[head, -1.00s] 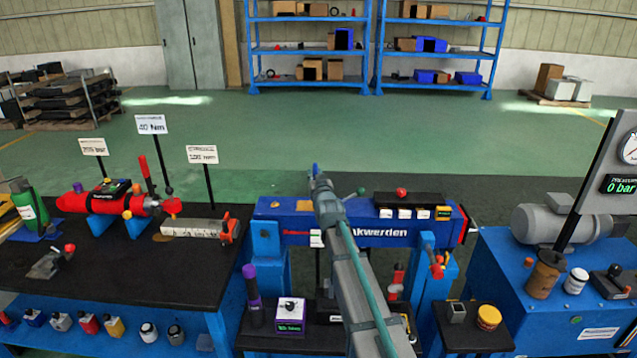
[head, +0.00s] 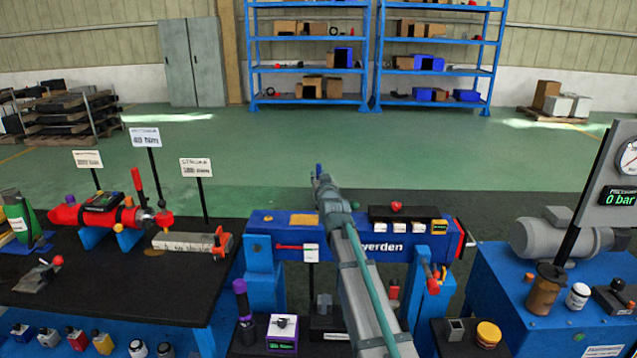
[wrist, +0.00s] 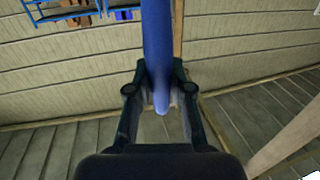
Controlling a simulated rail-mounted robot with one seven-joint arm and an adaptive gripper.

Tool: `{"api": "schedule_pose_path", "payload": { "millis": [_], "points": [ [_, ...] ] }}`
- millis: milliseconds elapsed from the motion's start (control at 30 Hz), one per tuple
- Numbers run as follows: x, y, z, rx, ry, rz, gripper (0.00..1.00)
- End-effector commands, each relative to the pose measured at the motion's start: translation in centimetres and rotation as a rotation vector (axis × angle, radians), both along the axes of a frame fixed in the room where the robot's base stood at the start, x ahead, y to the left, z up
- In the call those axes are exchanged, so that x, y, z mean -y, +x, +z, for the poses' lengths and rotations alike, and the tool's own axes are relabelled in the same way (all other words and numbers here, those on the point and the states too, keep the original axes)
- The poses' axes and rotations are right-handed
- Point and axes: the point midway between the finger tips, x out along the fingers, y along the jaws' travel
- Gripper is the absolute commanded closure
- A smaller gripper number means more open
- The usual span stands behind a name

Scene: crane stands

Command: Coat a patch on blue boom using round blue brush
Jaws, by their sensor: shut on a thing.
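The blue boom (head: 345,252) lies horizontally on blue supports in the middle of the head view, with a tan patch (head: 304,219) on its top face left of my arm. My gripper (head: 319,178) is beyond the boom's top edge in the picture, and my arm crosses in front of the boom. In the wrist view my gripper (wrist: 160,85) is shut on a smooth blue rod-like thing, the blue brush (wrist: 157,40). Its blue end also shows small in the head view (head: 319,169). Its bristles cannot be made out. My arm hides part of the boom.
A black box with a red knob (head: 397,207) sits on the boom right of my arm. A black bench (head: 100,285) with a red cylinder (head: 95,215) and sign posts stands left. A blue power unit (head: 550,320) with a gauge panel stands right. The green floor behind is open.

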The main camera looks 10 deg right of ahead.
Motion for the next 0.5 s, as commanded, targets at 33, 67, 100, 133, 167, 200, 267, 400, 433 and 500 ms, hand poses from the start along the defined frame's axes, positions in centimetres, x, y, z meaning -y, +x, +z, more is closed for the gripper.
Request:
{"api": "schedule_pose_path", "payload": {
  "millis": [33,67,100,133,167,200,267,400,433,500],
  "points": [
    [0.1,0.0,0.7,0.001,0.0,-0.001,1.0],
    [0.1,0.0,1.0,0.001,0.0,-0.001,1.0],
    [0.1,0.0,1.4,0.001,-0.001,-0.002,1.0],
    [0.2,0.0,1.6,0.001,-0.001,-0.002,1.0],
    [0.2,0.0,1.9,0.002,-0.001,-0.002,1.0],
    [0.2,0.0,2.2,0.002,-0.001,-0.002,1.0],
    [0.3,0.0,2.8,0.002,-0.001,-0.003,1.0],
    [0.3,0.0,3.4,0.001,0.0,-0.004,1.0],
    [0.3,0.0,3.5,0.001,0.0,-0.004,1.0],
    [0.3,0.0,3.5,0.0,0.0,-0.004,1.0]
  ]
}}
